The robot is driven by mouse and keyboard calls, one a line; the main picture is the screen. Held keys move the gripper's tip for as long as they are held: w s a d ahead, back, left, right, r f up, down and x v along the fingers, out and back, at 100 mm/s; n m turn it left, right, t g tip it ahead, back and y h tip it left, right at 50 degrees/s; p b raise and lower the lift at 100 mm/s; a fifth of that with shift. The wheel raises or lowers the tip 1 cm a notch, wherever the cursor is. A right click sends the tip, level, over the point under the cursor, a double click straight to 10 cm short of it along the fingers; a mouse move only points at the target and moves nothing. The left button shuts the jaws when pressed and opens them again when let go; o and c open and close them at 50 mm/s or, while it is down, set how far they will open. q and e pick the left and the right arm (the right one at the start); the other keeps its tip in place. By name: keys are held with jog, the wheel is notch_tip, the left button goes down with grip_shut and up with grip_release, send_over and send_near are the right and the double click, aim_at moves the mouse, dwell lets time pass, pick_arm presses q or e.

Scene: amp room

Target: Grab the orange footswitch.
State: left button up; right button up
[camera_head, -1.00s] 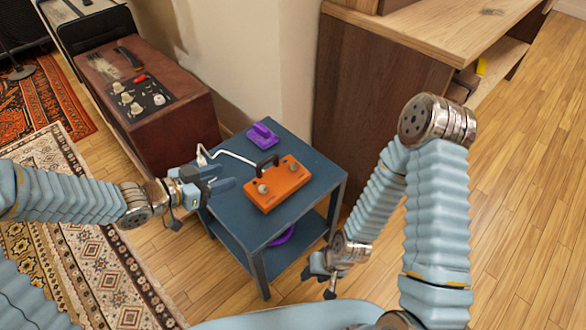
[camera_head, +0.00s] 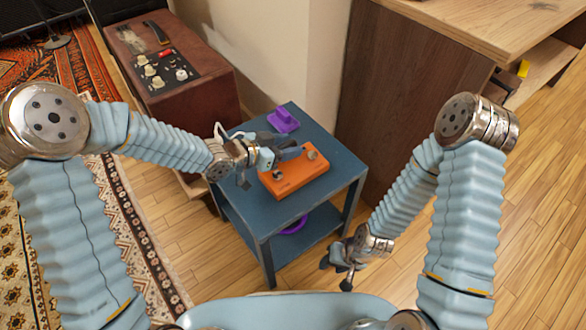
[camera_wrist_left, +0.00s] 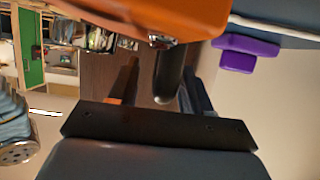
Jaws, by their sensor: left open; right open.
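The orange footswitch (camera_head: 298,180) lies on the top of a small dark blue table (camera_head: 339,165). My left gripper (camera_head: 281,154) is open over the footswitch's rear left part in the head view and hides its handle there. In the left wrist view the orange body (camera_wrist_left: 175,15) fills the top, and its dark handle (camera_wrist_left: 168,78) shows between the open fingers of my left gripper (camera_wrist_left: 160,85). I cannot tell whether a finger touches the handle. My right gripper (camera_head: 341,268) is open and empty, low beyond the table's right front side.
A purple block (camera_head: 284,120) sits behind the footswitch on the table, and it also shows in the left wrist view (camera_wrist_left: 242,53). A purple ring-like thing (camera_head: 294,226) is on the lower shelf. A brown amp (camera_head: 180,85) stands left; a wooden desk (camera_head: 410,95) stands right.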

pick_arm(q)
jog(key=shift+w+d+f, duration=0.35)
jog(key=shift+w+d, duration=0.1)
jog(key=shift+d, duration=0.05)
grip_shut()
jog(key=shift+r, duration=0.1)
